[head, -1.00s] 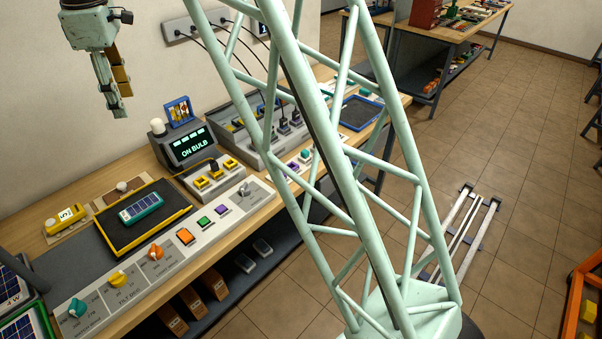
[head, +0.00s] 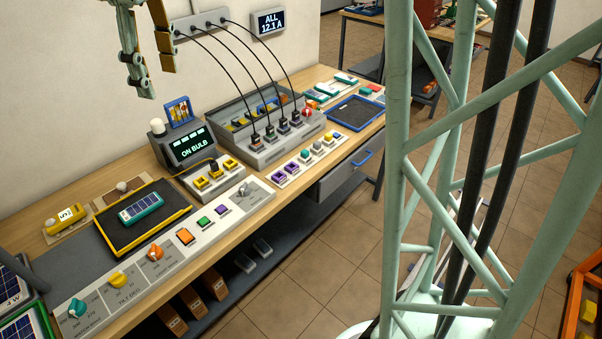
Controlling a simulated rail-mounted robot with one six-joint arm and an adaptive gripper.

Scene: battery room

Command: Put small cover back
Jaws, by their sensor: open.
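My gripper (head: 157,80) hangs high at the upper left in the head view, in front of the wall and above the bench. Its two fingers are apart and nothing shows between them. Nothing in view can be told for certain as the small cover. A teal block with a dark celled top (head: 141,207) lies on the black, yellow-edged pad (head: 119,236). A yellow block with a white label (head: 65,216) lies at the left of the bench. Purple pieces (head: 285,173) sit on a pale strip at the bench's front edge.
A display reading ON BULB (head: 190,147) stands at the back of the bench. Black cables run from a wall socket strip (head: 203,22) to a grey charger box (head: 275,152). A blue-rimmed tray (head: 354,114) is at the right end.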

